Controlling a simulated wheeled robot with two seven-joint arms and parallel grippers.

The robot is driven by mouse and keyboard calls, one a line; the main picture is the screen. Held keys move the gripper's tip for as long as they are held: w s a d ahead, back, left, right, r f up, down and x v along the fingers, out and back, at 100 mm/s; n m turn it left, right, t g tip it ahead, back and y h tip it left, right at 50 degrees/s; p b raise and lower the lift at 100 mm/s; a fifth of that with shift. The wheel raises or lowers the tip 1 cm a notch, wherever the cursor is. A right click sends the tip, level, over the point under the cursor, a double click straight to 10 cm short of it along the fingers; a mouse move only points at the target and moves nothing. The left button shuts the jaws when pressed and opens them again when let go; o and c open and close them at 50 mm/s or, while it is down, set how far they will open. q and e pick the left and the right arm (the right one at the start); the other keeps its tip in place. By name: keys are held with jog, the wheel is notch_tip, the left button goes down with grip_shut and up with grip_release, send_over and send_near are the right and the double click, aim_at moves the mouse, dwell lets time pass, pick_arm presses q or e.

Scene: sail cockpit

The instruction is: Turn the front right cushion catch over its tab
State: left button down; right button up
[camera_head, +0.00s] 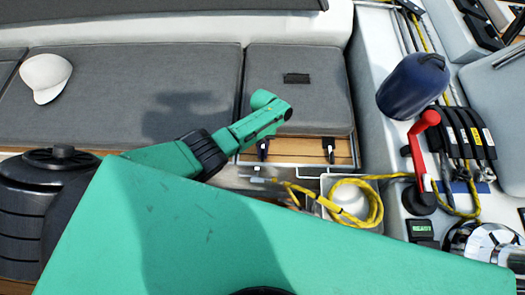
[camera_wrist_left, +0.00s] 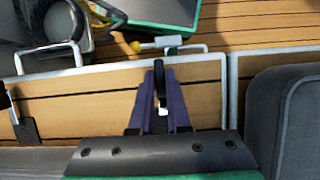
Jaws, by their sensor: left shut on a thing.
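My left gripper (camera_head: 262,147) is at the front edge of the small grey cushion (camera_head: 310,100) in the head view. In the left wrist view its purple fingers (camera_wrist_left: 160,90) are shut on a narrow black cushion catch (camera_wrist_left: 158,70) on the wooden seat front. A small white piece shows between the fingers, and I cannot tell if it is the tab. The fingers hide much of the catch, so its turn is unclear. A second black catch (camera_head: 328,150) sits to the right on the same front; it also shows in the left wrist view (camera_wrist_left: 24,128). My right gripper is out of view.
A metal-framed bin with coiled yellow rope (camera_head: 372,205) stands just right of the gripper. A red-handled winch (camera_head: 420,150) and a navy fender (camera_head: 412,85) are farther right. A white cap (camera_head: 45,75) lies on the long cushion (camera_head: 140,90).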

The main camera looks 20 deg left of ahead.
pick_arm(q)
jog(key=c, duration=0.9)
grip_release()
jog(key=shift+r, duration=0.1)
jog(key=p+v, duration=0.2)
jog(key=v, duration=1.2)
jog(key=shift+w+r, duration=0.15)
